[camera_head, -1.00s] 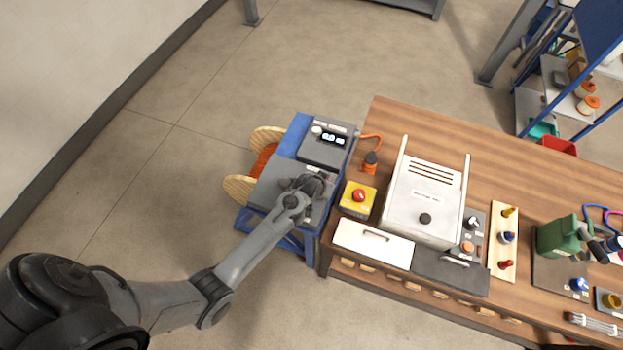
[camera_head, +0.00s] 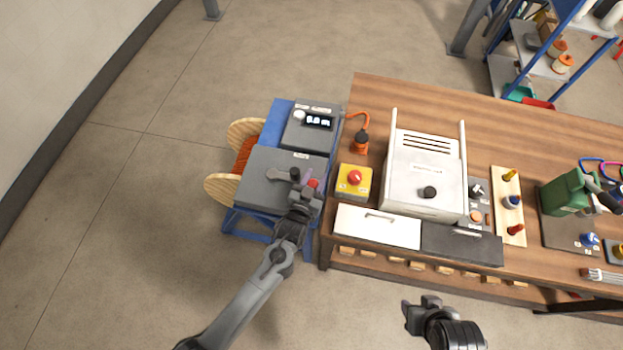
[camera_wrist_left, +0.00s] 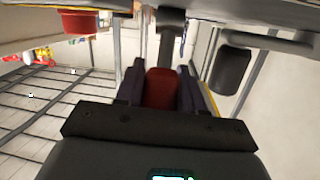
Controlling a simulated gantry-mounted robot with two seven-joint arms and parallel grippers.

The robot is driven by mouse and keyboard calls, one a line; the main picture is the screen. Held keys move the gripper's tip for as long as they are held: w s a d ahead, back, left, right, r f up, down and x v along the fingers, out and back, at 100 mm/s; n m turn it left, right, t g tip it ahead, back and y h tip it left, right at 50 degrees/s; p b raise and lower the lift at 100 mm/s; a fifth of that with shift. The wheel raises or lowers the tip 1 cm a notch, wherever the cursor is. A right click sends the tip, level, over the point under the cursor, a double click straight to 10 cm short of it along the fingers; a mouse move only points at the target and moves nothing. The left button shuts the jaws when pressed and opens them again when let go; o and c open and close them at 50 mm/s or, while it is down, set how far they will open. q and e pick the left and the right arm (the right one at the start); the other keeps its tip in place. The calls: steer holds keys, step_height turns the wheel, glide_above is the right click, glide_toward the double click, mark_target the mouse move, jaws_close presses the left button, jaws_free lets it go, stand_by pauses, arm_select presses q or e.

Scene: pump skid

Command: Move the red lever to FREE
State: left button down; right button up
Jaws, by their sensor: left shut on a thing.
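The red lever's end (camera_head: 313,183) shows beside my left gripper (camera_head: 304,187), at the right part of the grey box (camera_head: 262,190) on the blue stand. In the left wrist view, the red lever grip (camera_wrist_left: 160,88) sits between the two dark fingers of my left gripper (camera_wrist_left: 160,82), which are shut on it. The fingers and wrist hide much of the lever in the head view. I cannot read the FREE marking. My right gripper (camera_head: 420,306) is at the lower right, in front of the bench and away from the lever; its opening is unclear.
A grey handle (camera_head: 281,174) stands left of the red lever. A display box (camera_head: 309,127) is behind. A yellow box with a red button (camera_head: 355,182) is close on the right, at the wooden bench's (camera_head: 372,95) edge. A cable reel (camera_head: 222,188) is left.

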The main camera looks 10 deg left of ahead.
arm_select(q)
steer(key=shift+s+t, duration=0.1)
steer(key=shift+t, duration=0.2)
steer(key=c, duration=0.8)
jaws_free()
steer(key=s, duration=0.3)
steer(key=s+a+r, duration=0.1)
steer(key=s, duration=0.6)
steer(key=shift+s+a+r, duration=0.15)
steer(key=shift+s, duration=0.2)
